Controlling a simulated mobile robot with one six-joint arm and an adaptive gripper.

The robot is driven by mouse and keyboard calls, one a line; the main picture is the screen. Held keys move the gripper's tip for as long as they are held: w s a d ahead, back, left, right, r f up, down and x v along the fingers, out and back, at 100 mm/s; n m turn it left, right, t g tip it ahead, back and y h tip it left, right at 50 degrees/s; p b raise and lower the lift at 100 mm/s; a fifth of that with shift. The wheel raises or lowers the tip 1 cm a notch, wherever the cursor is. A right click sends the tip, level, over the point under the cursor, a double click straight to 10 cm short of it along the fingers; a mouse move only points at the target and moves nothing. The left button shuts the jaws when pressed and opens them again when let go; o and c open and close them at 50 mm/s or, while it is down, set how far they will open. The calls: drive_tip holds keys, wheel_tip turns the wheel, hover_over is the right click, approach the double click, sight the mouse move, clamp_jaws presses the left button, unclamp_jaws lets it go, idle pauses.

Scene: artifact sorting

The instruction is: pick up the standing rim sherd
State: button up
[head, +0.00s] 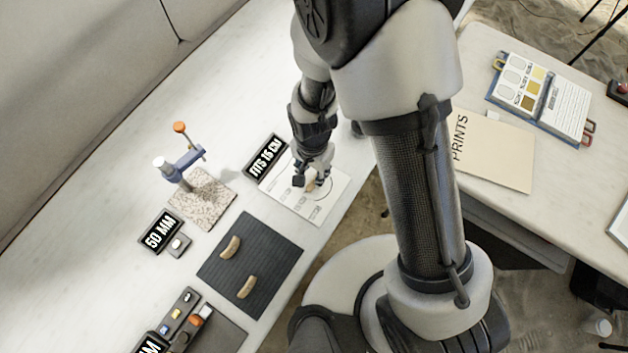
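My gripper (312,181) is low over a white printed sheet (318,212) with a curved line drawn on it. A small tan piece, apparently the standing rim sherd (311,187), shows at the fingertips on that sheet. The fingers are apart on either side of it, but I cannot tell whether they touch it. The gripper and its shadow hide part of the sherd. Two other tan sherds, an upper one (230,247) and a lower one (247,287), lie on a dark ribbed mat (272,243).
A black sign (265,158) stands beside the sheet. A blue stand with an orange knob (181,160) rises from a speckled slab (208,205). A "50 MM" sign (161,231) is left of the mat. A folder (497,150) lies on the right table.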

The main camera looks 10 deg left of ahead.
sight(314, 178)
drive_tip(key=f+b, duration=0.1)
drive_tip(key=f, duration=0.1)
drive_tip(key=f+b, duration=0.1)
drive_tip(key=f, duration=0.2)
drive_tip(key=shift+w+d+f+b, duration=0.1)
drive_tip(key=shift+w+f+b, duration=0.1)
drive_tip(key=shift+b, duration=0.1)
drive_tip(key=shift+c, duration=0.4)
clamp_jaws()
